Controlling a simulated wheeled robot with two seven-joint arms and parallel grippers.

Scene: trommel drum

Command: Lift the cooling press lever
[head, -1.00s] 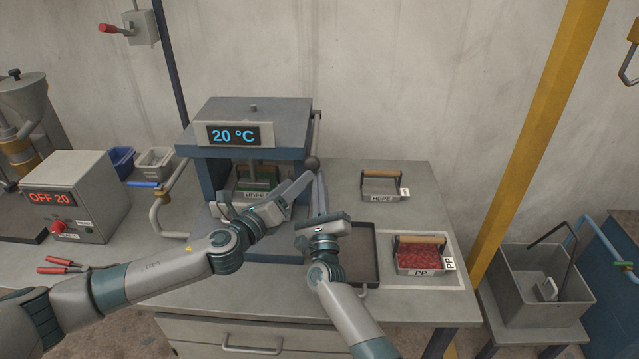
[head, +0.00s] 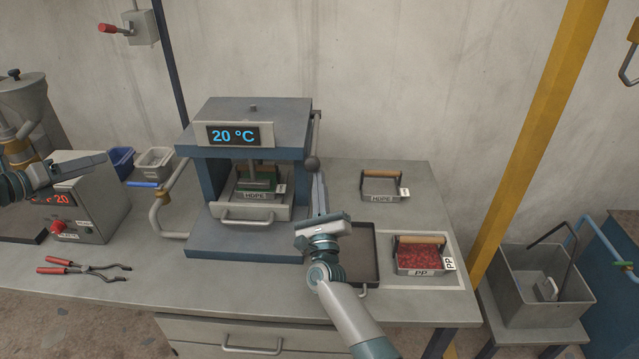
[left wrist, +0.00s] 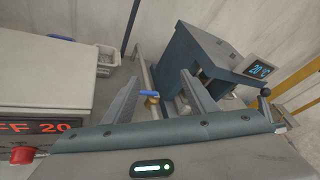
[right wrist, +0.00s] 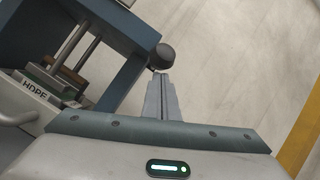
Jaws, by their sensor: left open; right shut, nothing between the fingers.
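The cooling press (head: 195,185) is a blue-grey frame with a 20 °C display. Its lever ends in a dark ball knob (head: 312,163) at the press's right side; the rod runs up from it. The knob shows in the right wrist view (right wrist: 162,56) just beyond my fingertips. My right gripper (head: 318,178) is shut and empty, its tips just below the knob; I cannot tell whether they touch it. The press also shows in the left wrist view (left wrist: 205,50).
A mould labelled HDPE (head: 262,196) sits inside the press. A pipe with a blue handle (head: 143,184) stands left of it. Pliers (head: 80,267) lie at front left. A dark tray (head: 366,255), an HDPE mould (head: 381,198) and a red-filled PP mould (head: 418,270) are on the right.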

